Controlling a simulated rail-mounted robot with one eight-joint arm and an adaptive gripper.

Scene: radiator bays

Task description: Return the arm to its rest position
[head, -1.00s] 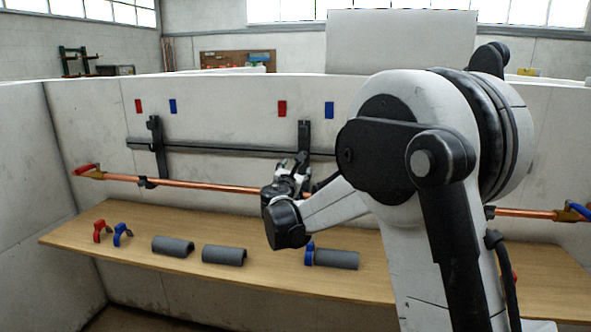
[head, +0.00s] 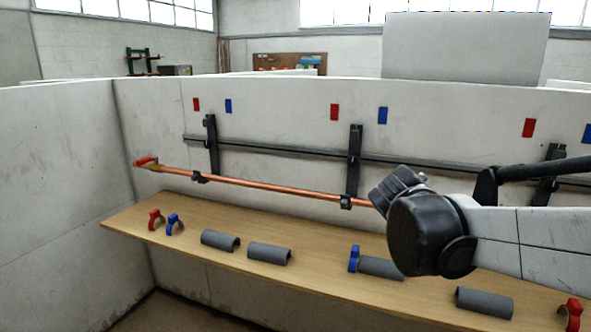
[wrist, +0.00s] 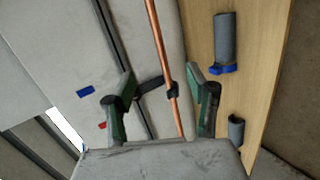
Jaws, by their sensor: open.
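My arm (head: 500,238) reaches in from the right edge of the head view, its rounded dark joint in front of the shelf. In the wrist view my gripper (wrist: 160,72) has its two green-and-black fingers spread wide, with nothing held. The copper pipe (wrist: 164,65) and a dark pipe clip (wrist: 172,90) show between and beyond the fingers; I see no contact. In the head view the fingers cannot be made out clearly behind the arm's dark end.
A wooden shelf (head: 190,228) carries grey half-round sleeves (head: 269,254), red clips (head: 155,219) and blue clips (head: 174,224). The copper pipe (head: 270,188) runs along the wall above it, below a dark rail (head: 285,149). A side wall (head: 60,190) closes the left. The shelf's front left is clear of my arm.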

